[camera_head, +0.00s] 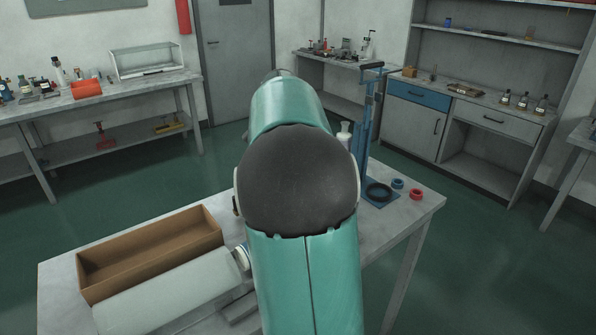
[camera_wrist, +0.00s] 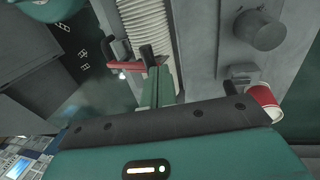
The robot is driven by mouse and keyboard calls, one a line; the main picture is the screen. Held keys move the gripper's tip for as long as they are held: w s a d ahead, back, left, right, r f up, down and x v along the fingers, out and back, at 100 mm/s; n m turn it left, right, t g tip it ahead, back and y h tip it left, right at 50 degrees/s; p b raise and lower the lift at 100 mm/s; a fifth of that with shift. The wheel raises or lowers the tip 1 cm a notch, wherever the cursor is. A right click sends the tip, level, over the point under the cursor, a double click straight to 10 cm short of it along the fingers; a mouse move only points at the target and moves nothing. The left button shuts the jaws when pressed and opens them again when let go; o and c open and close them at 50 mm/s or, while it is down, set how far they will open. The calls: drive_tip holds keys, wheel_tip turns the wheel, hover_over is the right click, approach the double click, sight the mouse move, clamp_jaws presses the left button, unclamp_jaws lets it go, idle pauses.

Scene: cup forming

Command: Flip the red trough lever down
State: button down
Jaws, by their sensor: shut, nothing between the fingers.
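In the wrist view, my gripper (camera_wrist: 156,80) shows as two green fingers close together, pointing up the picture from its dark-edged body. A red bar (camera_wrist: 122,63), likely the trough lever, lies across the picture beside and partly behind the finger ends. A dark block stands at the same spot, and I cannot tell whether it belongs to the lever or to a fingertip. Whether the fingers touch the red bar is not clear. In the head view my own arm fills the middle and hides the gripper and the lever.
A ribbed pale column (camera_wrist: 147,22) and a grey machine face with a round knob (camera_wrist: 258,30) stand close by. A red and white cup (camera_wrist: 263,98) is at the right. In the head view, an open brown box (camera_head: 150,250) lies on the table, and a blue stand (camera_head: 366,135) rises behind.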

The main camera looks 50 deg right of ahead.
drive_tip(key=shift+g, duration=0.8)
drive_tip(key=f, duration=0.1)
drive_tip(key=w+f, duration=0.1)
drive_tip(key=f, duration=0.1)
drive_tip(key=w+f, duration=0.1)
drive_tip(key=shift+w+d+f, duration=0.1)
drive_tip(key=shift+d+f, duration=0.1)
drive_tip(key=shift+d, duration=0.05)
drive_tip(key=shift+w+f, duration=0.1)
drive_tip(key=v, duration=1.4)
drive_tip(key=shift+d, duration=0.25)
